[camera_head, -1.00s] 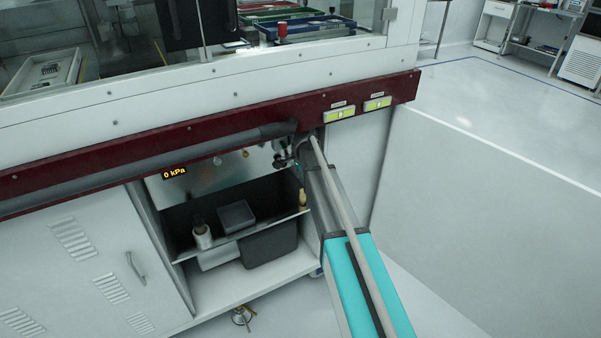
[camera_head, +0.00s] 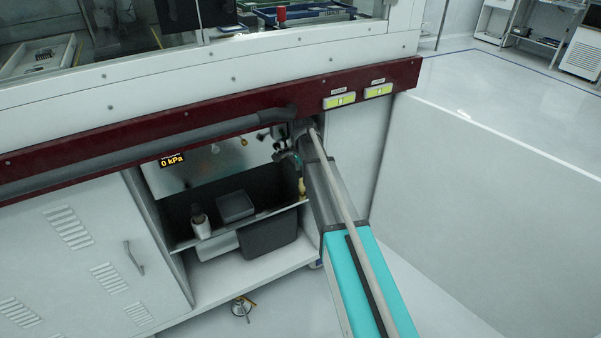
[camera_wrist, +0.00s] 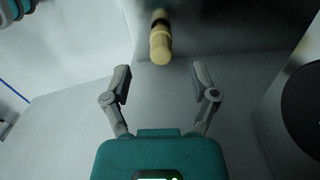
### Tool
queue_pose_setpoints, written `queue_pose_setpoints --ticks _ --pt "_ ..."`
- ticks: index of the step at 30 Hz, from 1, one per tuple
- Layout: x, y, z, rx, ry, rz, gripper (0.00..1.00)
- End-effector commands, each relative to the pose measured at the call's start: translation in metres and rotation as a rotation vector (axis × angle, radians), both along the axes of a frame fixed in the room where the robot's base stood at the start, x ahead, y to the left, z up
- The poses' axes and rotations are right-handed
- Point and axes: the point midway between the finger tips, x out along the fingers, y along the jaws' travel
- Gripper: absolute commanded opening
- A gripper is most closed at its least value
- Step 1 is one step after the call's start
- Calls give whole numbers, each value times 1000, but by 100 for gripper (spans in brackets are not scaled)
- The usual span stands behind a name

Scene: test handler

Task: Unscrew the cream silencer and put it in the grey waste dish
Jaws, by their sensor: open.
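A cream cylinder (camera_wrist: 160,44), looking like the silencer, is ahead of my gripper (camera_wrist: 163,80) in the wrist view. It has a darker band near its far end and lies roughly between the finger lines, beyond the fingertips. My gripper is open and empty, its two fingers apart. In the head view my gripper (camera_head: 287,158) is small and partly hidden by my arm, under the maroon beam. A cream piece (camera_head: 302,188) shows just below it at the shelf's right end. The grey dish (camera_head: 235,207) sits on the shelf, left of my gripper.
A dark bin (camera_head: 270,236) is under the shelf (camera_head: 218,238). The maroon beam (camera_head: 225,125) runs overhead. Small fittings (camera_head: 243,142) are on the metal back panel. A round dark shape (camera_wrist: 305,108) is at right in the wrist view.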

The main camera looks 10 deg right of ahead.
Motion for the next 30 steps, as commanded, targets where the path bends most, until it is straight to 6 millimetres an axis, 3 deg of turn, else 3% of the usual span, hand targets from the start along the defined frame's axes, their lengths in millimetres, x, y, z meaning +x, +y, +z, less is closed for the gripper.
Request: queue_pose_setpoints --ticks 16,30 --pt "0 1 -44 0 0 1 75" --pt "0 1 -54 0 0 1 75"
